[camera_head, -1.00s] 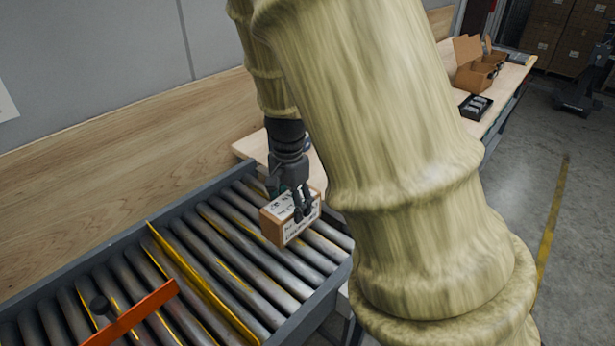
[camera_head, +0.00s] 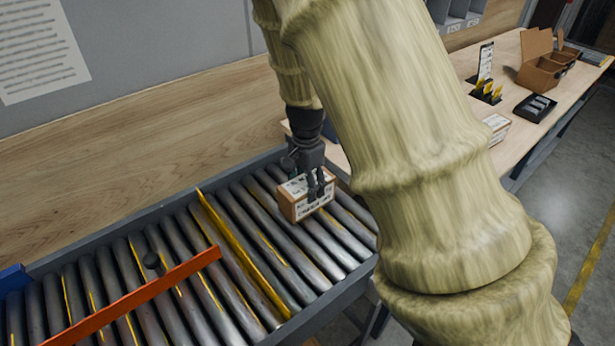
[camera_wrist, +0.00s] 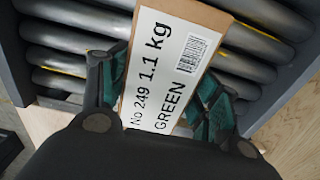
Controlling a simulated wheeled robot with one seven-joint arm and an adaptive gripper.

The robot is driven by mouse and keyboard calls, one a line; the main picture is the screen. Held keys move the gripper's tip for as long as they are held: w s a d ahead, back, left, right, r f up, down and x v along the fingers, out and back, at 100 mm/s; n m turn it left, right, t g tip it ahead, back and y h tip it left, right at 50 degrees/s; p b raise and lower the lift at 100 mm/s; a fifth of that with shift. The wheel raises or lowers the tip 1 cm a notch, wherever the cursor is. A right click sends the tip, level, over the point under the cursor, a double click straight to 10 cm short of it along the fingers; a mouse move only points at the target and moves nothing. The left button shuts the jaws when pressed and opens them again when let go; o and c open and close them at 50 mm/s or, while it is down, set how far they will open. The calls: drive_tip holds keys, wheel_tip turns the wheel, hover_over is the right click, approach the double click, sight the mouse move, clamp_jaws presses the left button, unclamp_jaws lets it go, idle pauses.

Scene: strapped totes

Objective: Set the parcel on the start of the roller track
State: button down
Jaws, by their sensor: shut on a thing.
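The parcel (camera_head: 305,199) is a small brown box with white labels. In the wrist view the parcel (camera_wrist: 167,68) shows a label reading "No 249 1.1 kg GREEN" and a barcode. My gripper (camera_head: 318,192) is shut on it, one finger on each side. The parcel is over the right-hand end of the roller track (camera_head: 335,282), close above the rollers or touching them; I cannot tell which. Rollers also show behind the parcel in the wrist view (camera_wrist: 70,40). The parcel's underside is hidden.
A yellow bar (camera_head: 240,255) crosses the track left of the parcel, and an orange bar (camera_head: 130,300) lies further left. A wooden table (camera_head: 510,105) at the right holds an open carton (camera_head: 541,72) and a black tray (camera_head: 535,108). My arm hides part of it.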

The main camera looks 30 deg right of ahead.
drive_tip(key=shift+f, duration=0.6)
drive_tip(key=shift+f, duration=0.1)
drive_tip(key=shift+c, duration=1.8)
unclamp_jaws()
wheel_tip(320, 180, up, 12)
drive_tip(key=b, duration=0.1)
